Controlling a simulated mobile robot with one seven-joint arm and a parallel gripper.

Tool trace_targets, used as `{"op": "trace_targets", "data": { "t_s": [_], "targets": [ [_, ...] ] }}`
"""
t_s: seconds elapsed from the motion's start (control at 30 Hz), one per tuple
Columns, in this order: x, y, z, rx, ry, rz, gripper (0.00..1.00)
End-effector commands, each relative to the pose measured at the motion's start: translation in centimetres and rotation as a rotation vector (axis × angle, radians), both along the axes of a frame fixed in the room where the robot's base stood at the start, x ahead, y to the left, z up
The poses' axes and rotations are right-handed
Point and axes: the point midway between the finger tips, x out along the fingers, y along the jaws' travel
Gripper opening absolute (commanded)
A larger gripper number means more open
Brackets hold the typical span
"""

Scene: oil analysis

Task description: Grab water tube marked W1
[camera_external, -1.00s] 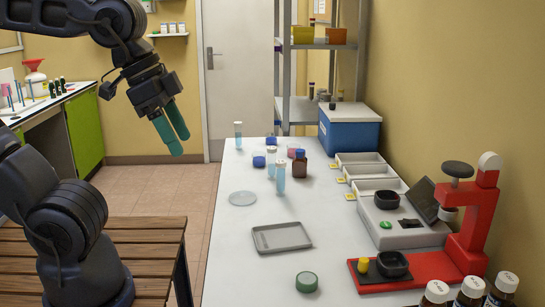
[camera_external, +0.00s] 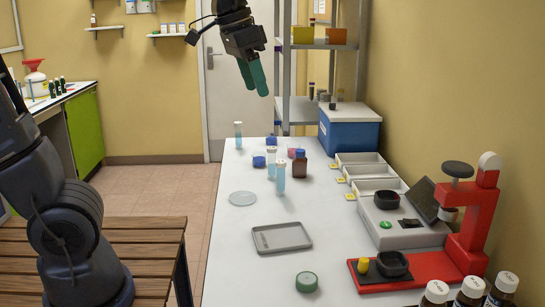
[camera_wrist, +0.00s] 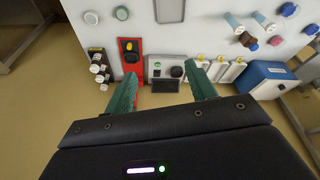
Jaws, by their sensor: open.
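Three clear tubes of pale blue liquid stand upright on the white table: a front tube (camera_external: 280,179), a tube just behind it (camera_external: 271,163) and a far-left tube (camera_external: 238,136). I cannot read any W1 mark at this size. My gripper (camera_external: 259,90), with teal fingers, is open and empty, high above the far part of the table. In the wrist view my gripper (camera_wrist: 160,72) has its fingers spread wide with nothing between them. Two bluish tubes (camera_wrist: 234,22) (camera_wrist: 262,20) show near the top of that view.
Beside the tubes stand a brown bottle (camera_external: 300,169) and small blue-capped containers (camera_external: 259,161). A grey tray (camera_external: 281,238) and round dish (camera_external: 242,198) lie nearer. A red press (camera_external: 470,225), white bins (camera_external: 365,172) and blue box (camera_external: 350,133) line the right side. A metal shelf (camera_external: 318,105) stands behind.

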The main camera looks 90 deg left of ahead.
Motion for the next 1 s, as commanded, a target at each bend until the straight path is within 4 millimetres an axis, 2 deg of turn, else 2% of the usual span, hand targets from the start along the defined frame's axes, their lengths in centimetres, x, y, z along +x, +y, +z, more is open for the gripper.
{"op": "trace_targets", "data": {
  "t_s": [0.03,0.2,0.37,0.5,0.73,1.0],
  "targets": [
    [1.2,1.6,0.2,-0.004,0.01,0.03,0.56],
    [4.7,6.8,0.8,-0.017,0.035,0.119,0.56],
    [7.4,12.3,0.7,-0.03,0.058,0.204,0.56],
    [9.3,17.6,0.3,-0.043,0.077,0.277,0.56],
    [11.3,27.0,-1.3,-0.065,0.107,0.398,0.56],
    [11.3,38.7,-4.6,-0.096,0.141,0.539,0.56]
  ]
}}
